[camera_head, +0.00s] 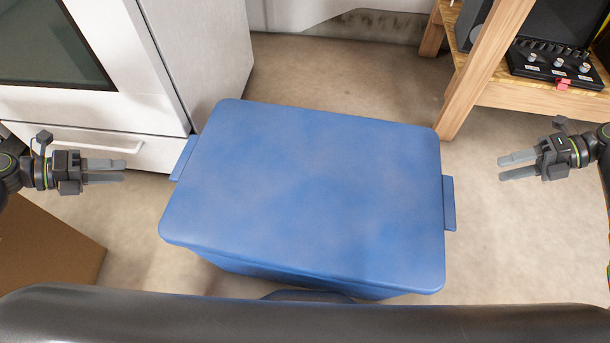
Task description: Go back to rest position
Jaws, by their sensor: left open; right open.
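My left gripper (122,170) is open and empty at the left, pointing right, in front of the white cabinet's lower drawer. My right gripper (502,168) is open and empty at the right, pointing left, over the floor. A large blue bin with its lid on (310,195) stands on the floor between the two grippers. Both grippers are apart from the bin's side handles.
A white appliance (200,60) with a dark window and a drawer stands at the back left. A wooden shelf (485,65) holding a black case with small parts (555,62) is at the back right. A brown box (45,245) sits at lower left. Beige floor (340,75) shows behind the bin.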

